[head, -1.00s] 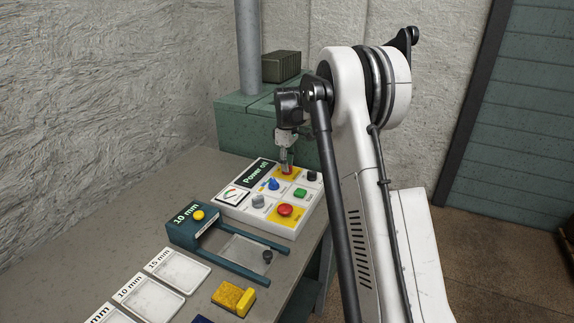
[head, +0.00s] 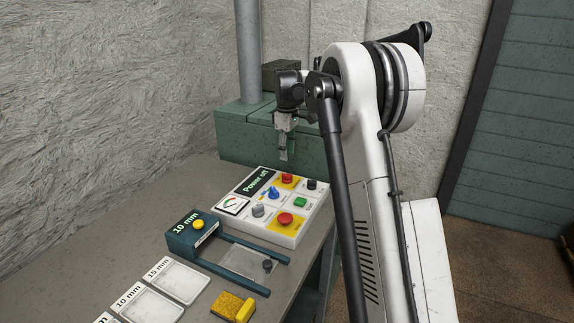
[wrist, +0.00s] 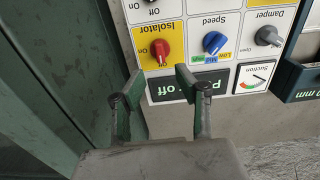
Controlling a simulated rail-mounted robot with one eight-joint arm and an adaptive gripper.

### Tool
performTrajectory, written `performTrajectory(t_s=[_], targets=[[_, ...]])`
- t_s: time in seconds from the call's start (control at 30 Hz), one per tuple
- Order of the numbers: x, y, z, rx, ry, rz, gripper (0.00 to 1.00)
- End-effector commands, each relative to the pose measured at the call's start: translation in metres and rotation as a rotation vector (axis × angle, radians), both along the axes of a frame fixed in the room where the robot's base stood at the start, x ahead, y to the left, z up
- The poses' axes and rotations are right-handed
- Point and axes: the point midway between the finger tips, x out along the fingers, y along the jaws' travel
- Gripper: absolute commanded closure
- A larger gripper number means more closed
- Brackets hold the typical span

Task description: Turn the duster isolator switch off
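The white control panel (head: 263,222) stands on the bench, and its display (head: 257,182) reads "Power off". The red isolator knob (head: 287,178) sits on a yellow plate at the panel's far edge. In the wrist view the isolator knob (wrist: 160,48) shows upside down beside the blue speed knob (wrist: 214,42). My gripper (head: 283,153) is above and behind the panel, clear of the isolator knob. In the wrist view my gripper (wrist: 158,84) has its two fingers spread with nothing between them.
A red button (head: 286,219), a green button (head: 300,202) and a grey damper knob (head: 258,211) are also on the panel. A teal slide unit (head: 190,232) and a yellow block (head: 231,306) lie nearer. A green cabinet (head: 240,135) with a pipe stands behind.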

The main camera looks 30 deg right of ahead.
Motion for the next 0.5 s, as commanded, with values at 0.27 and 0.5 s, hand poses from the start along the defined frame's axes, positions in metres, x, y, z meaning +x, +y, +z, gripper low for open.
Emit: performTrajectory(t_s=[0.27, 0.5], targets=[[0.0, 0.0, 0.031, 0.0, 0.0, 0.0, 0.68], [0.0, 0.0, 0.034, 0.0, 0.0, 0.0, 0.68]])
